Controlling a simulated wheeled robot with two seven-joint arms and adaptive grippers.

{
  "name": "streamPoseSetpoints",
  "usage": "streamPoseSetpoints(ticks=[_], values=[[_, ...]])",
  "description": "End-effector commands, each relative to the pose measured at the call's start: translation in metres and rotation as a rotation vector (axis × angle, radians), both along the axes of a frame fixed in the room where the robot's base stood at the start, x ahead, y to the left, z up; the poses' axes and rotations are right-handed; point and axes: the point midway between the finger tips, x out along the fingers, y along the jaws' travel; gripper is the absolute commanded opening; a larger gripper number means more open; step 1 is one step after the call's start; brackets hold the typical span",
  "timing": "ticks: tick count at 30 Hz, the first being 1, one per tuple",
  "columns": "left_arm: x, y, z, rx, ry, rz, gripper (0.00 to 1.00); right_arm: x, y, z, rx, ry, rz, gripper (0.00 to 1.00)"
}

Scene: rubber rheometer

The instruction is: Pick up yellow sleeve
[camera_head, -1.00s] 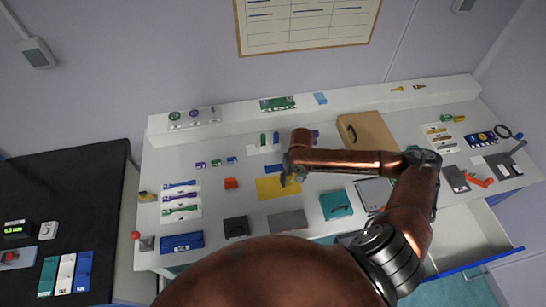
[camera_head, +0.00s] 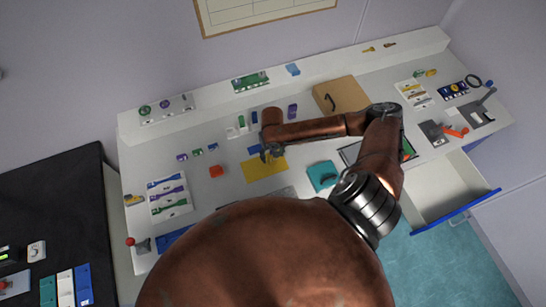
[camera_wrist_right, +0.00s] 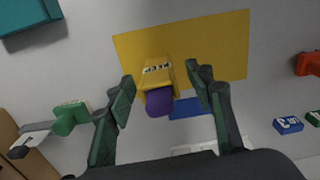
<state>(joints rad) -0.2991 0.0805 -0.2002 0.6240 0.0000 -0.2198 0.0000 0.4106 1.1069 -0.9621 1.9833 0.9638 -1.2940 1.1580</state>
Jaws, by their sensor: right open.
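In the right wrist view, a small yellow sleeve (camera_wrist_right: 157,76) with a printed white label lies on a flat yellow sheet (camera_wrist_right: 221,48). A purple piece (camera_wrist_right: 159,102) shows at its near end; whether it sits inside the sleeve I cannot tell. My right gripper (camera_wrist_right: 162,80) is open, one dark green finger on each side of the sleeve, apart from it. In the head view, the right gripper (camera_head: 268,156) is over the far part of the yellow sheet (camera_head: 262,171); the sleeve cannot be made out there. My left gripper is not in view.
A teal case (camera_head: 321,177) stands right of the sheet, and an orange block (camera_head: 215,171) left of it. A white tray (camera_head: 171,206) with coloured pieces lies further left. A brown box (camera_head: 340,95) stands behind. An open drawer (camera_head: 455,192) juts out at the front right.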

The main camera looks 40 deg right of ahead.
Motion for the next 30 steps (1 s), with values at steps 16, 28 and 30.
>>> streamPoseSetpoints(ticks=[16, 28, 30], values=[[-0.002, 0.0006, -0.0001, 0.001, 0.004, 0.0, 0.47, -0.0009, -0.0011, -0.0055, -0.001, 0.0, -0.002, 0.32], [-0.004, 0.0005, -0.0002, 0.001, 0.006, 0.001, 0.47, -0.0009, -0.0012, -0.0053, -0.001, 0.0, -0.002, 0.04], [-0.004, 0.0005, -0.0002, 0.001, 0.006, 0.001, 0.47, -0.0007, -0.0012, -0.0052, -0.001, -0.001, -0.002, 0.04]])
